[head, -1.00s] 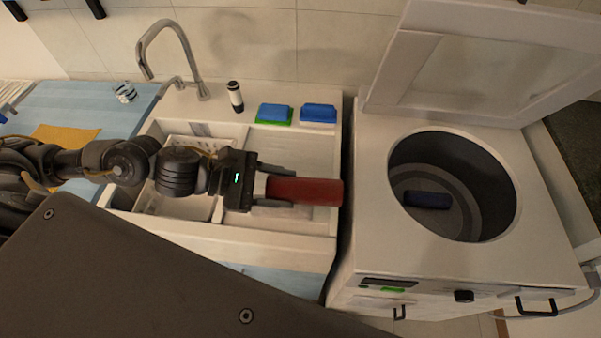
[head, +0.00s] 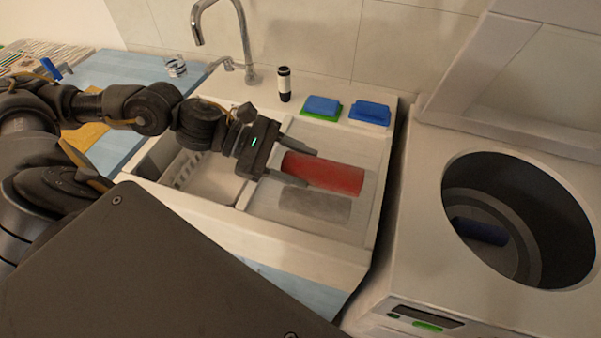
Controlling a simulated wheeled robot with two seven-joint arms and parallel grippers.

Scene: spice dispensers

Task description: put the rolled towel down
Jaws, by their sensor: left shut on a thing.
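The rolled towel is a red cylinder (head: 335,177) in the head view, lying level over the right basin of the white sink. My left gripper (head: 293,168) is shut on its left end. A dark shadow (head: 315,205) lies below it on the basin floor, so it looks held above the floor; the exact gap is hard to tell. A second roll, dark blue (head: 480,231), lies inside the open drum of the white washer (head: 420,190) at right. My right gripper is not in view.
The sink rim (head: 250,232) and a divider surround the basin. A yellow cloth (head: 85,135) lies on the blue counter at left.

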